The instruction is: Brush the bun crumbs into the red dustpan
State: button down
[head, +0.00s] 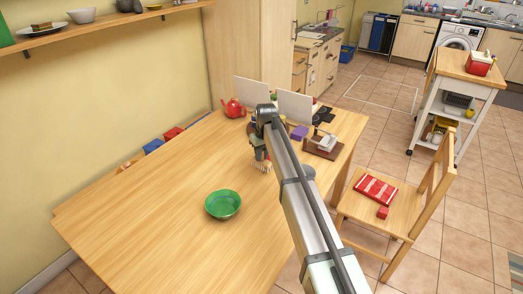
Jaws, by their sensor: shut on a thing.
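My gripper (259,148) hangs over the far part of the wooden table, largely hidden behind my own arm. It is shut on what looks like a brush (264,167); only its pale bristles show, just below the gripper and close to the table top. I cannot tell whether the bristles touch the table. I cannot make out the bun crumbs or the red dustpan; my arm covers part of the table.
A green bowl (223,204) stands on the table (150,210). A chair (372,220) holds a red patterned cloth (376,190). The table's near left is clear.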

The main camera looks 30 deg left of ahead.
notch_tip(320, 180, down, 3)
jog(key=shift+f, duration=0.2)
jog(key=shift+w+r, duration=0.1)
jog(key=shift+w, duration=0.25)
jog(key=shift+w+d+f, duration=0.1)
jog(key=shift+w+f, duration=0.05)
jog(key=shift+w, duration=0.55)
jog(key=shift+w+f, duration=0.15)
jog(key=shift+w, duration=0.55)
jog(key=shift+w+d+r, duration=0.1)
jog(key=shift+w+r, duration=0.05)
jog(key=shift+w, duration=0.7)
notch_tip(320, 180, up, 8)
jog(key=shift+s, duration=0.1)
